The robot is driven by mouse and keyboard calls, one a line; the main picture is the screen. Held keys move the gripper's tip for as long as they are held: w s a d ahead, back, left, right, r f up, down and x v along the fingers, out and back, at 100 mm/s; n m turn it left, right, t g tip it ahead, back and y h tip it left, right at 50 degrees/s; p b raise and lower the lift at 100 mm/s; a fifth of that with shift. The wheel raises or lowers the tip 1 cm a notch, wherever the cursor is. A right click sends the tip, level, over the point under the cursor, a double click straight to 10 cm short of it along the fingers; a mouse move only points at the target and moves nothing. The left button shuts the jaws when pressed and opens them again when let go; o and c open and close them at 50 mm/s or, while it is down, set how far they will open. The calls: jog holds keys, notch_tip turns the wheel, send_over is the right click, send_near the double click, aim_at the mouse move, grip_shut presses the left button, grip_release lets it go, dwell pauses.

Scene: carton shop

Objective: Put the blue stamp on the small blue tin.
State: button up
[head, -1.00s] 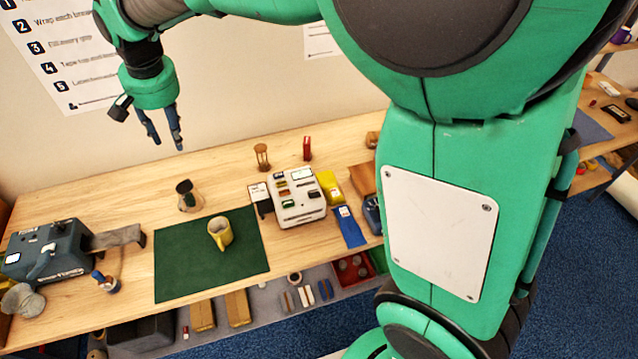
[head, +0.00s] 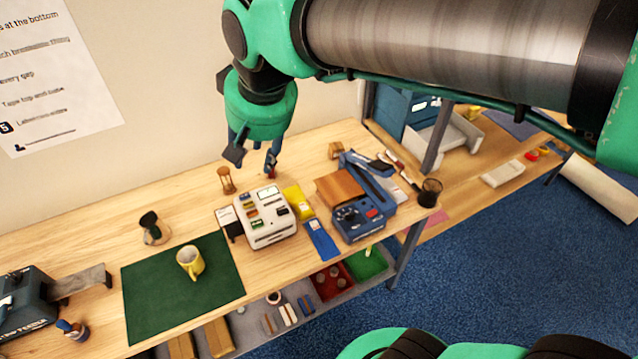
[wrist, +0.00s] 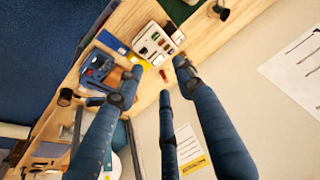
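My gripper (head: 253,163) hangs over the back of the wooden bench, fingers spread and empty. Its three fingers (wrist: 160,85) are also apart in the wrist view. I cannot clearly identify the blue stamp: a small blue and brown item (head: 72,329) lies at the lower left, too small to tell. I cannot make out a small blue tin for certain. A white box (head: 270,240) holding several small coloured pieces stands below and right of the gripper. A flat blue piece (head: 322,240) with a white label lies to its right. A small red object (head: 271,173) stands behind the box, partly hidden by a finger.
An hourglass (head: 227,180), a blue machine with a lever (head: 362,217) and a dark cup (head: 429,192) stand around. A shelf with trays (head: 333,279) is below. Bare bench shows at the back left.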

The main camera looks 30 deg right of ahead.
jog(key=s+d+f, duration=0.2)
jog(key=s+d, duration=0.2)
jog(key=s, duration=0.2)
jog(key=s+d+f+t, duration=0.1)
jog(key=s+d+f, duration=0.1)
jog(key=s+d, duration=0.2)
jog(key=s, duration=0.3)
jog(key=shift+s+d+f+h, duration=0.2)
jog(key=shift+s+d+h, duration=0.1)
jog(key=shift+h, duration=0.1)
jog(key=shift+f, duration=0.1)
notch_tip(320, 180, down, 14)
jog(key=b, duration=1.4)
